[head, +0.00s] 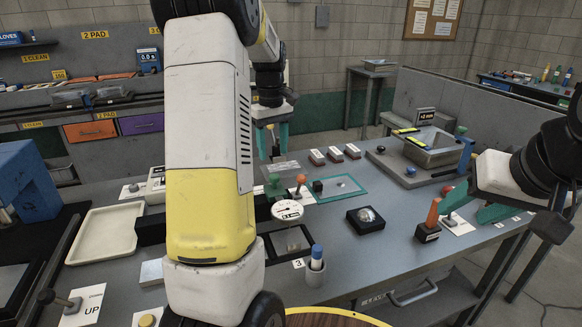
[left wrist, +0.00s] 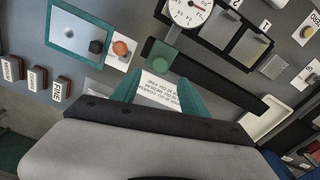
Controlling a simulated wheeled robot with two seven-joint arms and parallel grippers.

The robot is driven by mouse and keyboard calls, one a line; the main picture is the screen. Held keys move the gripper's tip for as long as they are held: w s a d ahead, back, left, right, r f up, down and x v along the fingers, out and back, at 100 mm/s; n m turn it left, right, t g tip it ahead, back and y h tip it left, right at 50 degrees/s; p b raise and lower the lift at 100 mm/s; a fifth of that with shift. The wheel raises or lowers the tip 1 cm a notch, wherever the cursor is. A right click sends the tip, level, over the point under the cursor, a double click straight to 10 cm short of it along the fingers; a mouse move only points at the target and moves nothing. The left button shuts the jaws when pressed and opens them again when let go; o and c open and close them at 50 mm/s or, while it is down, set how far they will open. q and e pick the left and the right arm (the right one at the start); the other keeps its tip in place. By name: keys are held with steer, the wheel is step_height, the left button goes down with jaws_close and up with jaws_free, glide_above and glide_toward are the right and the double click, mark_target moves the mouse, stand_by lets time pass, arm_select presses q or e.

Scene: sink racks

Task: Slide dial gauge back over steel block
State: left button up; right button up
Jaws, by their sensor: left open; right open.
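The round white dial gauge (head: 287,211) stands over the slotted black frame (head: 270,258), near the label 3. It also shows at the top of the left wrist view (left wrist: 190,12), with a grey bar beside a green knob (left wrist: 160,55). I cannot tell for sure which block is the steel one. My left gripper (head: 272,141) is open and empty above the table, behind the gauge; the knob shows beyond its fingertips (left wrist: 160,86). My right gripper (head: 464,209) is open at the right.
An orange knob (head: 301,180) and a teal-edged plate (head: 341,188) are close to the gauge. My left arm hides the table's middle left.

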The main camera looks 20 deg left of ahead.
mark_target(274, 175)
arm_select(q)
steer(key=shift+w+a+f, duration=0.15)
steer(key=shift+w+f, duration=0.05)
steer(key=shift+f, duration=0.45)
step_height(274, 175, down, 7)
steer(key=shift+c, duration=0.4)
jaws_close()
stand_by(0.9)
